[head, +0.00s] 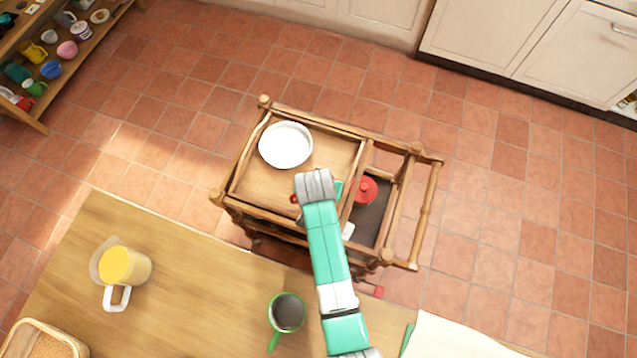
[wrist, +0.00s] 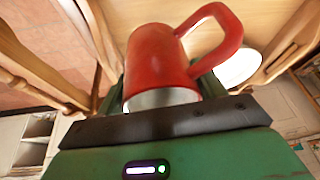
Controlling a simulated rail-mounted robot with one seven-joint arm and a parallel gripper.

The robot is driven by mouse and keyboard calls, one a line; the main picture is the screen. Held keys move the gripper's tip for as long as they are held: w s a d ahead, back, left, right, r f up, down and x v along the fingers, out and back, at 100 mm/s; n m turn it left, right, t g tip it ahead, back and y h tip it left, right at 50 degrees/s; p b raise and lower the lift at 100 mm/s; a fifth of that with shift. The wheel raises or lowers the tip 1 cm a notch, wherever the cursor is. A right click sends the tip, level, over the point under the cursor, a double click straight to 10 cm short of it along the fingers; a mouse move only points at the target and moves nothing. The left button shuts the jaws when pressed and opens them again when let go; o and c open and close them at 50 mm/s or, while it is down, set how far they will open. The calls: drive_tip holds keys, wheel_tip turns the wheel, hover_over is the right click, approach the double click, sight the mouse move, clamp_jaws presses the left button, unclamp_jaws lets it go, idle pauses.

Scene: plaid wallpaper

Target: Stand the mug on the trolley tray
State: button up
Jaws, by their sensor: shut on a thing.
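The red mug (wrist: 157,58) is between the green fingers of my gripper (wrist: 162,82) in the wrist view, and the gripper is shut on it. Its pale mouth faces the wrist camera and its handle points up and right. In the head view my gripper (head: 318,190) is over the right part of the wooden trolley tray (head: 258,185). My wrist hides nearly all of the mug there; a small red bit (head: 294,199) shows at its left. I cannot tell whether the mug's base touches the tray.
A white plate (head: 286,145) lies on the tray's far left part. A red lidded thing (head: 366,190) sits in the trolley's lower right section. On the near table (head: 190,280) stand a yellow-filled jug (head: 122,267) and a green mug (head: 287,312). The tray's front left is clear.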

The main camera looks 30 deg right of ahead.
drive_tip(key=shift+w, duration=0.4)
drive_tip(key=shift+f+b, duration=0.95)
drive_tip(key=shift+f, duration=0.8)
drive_tip(key=shift+f, duration=0.15)
drive_tip(key=o, duration=1.2)
drive_tip(key=shift+o, duration=0.2)
drive_tip(key=p+v, duration=0.4)
drive_tip(key=v, duration=0.8)
drive_tip(key=shift+w+p, duration=0.1)
drive_tip(key=shift+p, duration=0.25)
